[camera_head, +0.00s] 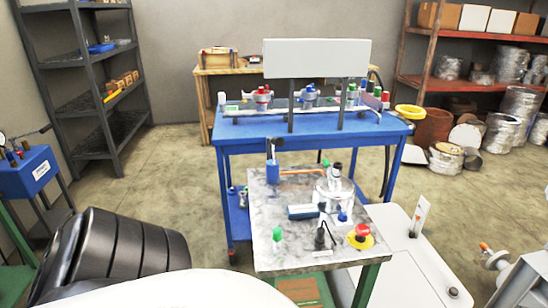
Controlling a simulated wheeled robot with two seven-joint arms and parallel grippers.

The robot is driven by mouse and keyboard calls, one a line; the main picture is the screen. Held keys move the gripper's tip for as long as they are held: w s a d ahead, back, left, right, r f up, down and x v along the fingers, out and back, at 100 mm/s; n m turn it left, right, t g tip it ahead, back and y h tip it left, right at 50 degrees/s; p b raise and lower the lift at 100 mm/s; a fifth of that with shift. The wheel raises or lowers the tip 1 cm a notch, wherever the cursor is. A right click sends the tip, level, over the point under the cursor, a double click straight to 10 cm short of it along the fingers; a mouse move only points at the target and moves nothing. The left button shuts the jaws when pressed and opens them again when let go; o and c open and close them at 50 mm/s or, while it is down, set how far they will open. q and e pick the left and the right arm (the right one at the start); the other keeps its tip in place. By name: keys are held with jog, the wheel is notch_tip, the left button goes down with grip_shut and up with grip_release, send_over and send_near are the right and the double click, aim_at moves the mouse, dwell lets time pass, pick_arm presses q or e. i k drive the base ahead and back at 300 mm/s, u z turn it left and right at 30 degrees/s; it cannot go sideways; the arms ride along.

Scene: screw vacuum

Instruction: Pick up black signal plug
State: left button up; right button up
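A small black upright piece, which looks like the black signal plug (320,238), stands near the front of the grey marbled table (265,220). A thin dark line, perhaps its cable, rises beside it. A red knob on a yellow base (360,237) is to its right, and a green-topped piece (277,236) is to its left. A dark blue and white box (303,211) lies behind it. Neither of my grippers can be made out in this view, and nothing is touching the plug.
A silver cylinder (333,193) and a blue container (273,172) stand further back on the marbled table. Behind is a blue workbench (235,135) with valves and a white panel (317,58). Shelves (95,103) stand at left; a red rack (455,86) holds metal cans at right.

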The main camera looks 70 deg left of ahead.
aim_at(320, 238)
jog(key=u, duration=5.65)
jog(key=k, duration=2.25)
jog(key=z, duration=0.75)
